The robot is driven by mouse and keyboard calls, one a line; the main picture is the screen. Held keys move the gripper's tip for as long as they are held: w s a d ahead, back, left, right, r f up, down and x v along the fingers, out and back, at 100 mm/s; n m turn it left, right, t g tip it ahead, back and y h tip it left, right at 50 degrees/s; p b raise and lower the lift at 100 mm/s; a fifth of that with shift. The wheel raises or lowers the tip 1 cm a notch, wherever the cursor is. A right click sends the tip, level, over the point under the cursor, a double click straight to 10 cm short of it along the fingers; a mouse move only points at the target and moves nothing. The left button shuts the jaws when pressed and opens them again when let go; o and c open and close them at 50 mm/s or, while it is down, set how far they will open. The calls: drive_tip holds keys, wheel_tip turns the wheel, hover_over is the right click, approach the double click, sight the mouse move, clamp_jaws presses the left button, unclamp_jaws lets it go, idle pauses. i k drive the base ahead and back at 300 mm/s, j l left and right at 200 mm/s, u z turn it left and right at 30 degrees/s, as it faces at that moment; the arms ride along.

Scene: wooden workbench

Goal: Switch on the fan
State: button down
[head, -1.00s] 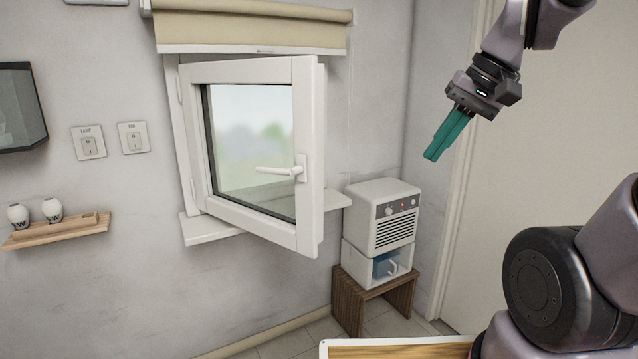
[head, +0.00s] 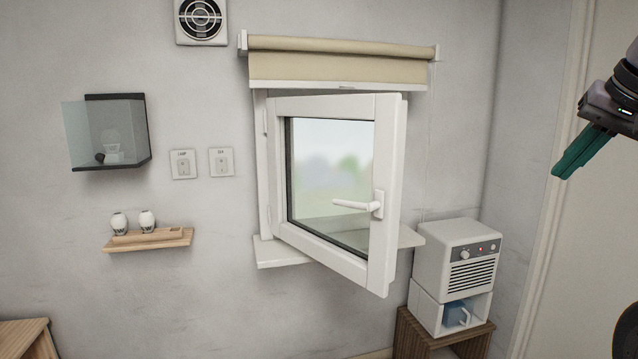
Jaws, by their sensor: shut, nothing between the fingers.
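The wall fan (head: 201,21) is a square grey vent with a round grille, high on the wall at the top of the head view. Two wall switches sit left of the window. The fan switch (head: 221,162) is the right one, a white plate with a small rocker; its label is small, and its rocker position is too small to tell. The lamp switch (head: 183,164) is just left of it. My gripper (head: 562,172) is at the far right, with teal fingers together and empty, pointing down-left, far from the switches.
An open window (head: 385,235) swings into the room between my gripper and the switches. A blind (head: 340,68) hangs above it. Left are a glass-fronted box (head: 120,130) and a shelf (head: 150,243) with two white jars.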

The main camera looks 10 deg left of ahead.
sight(221, 162)
drive_tip(key=u, duration=1.35)
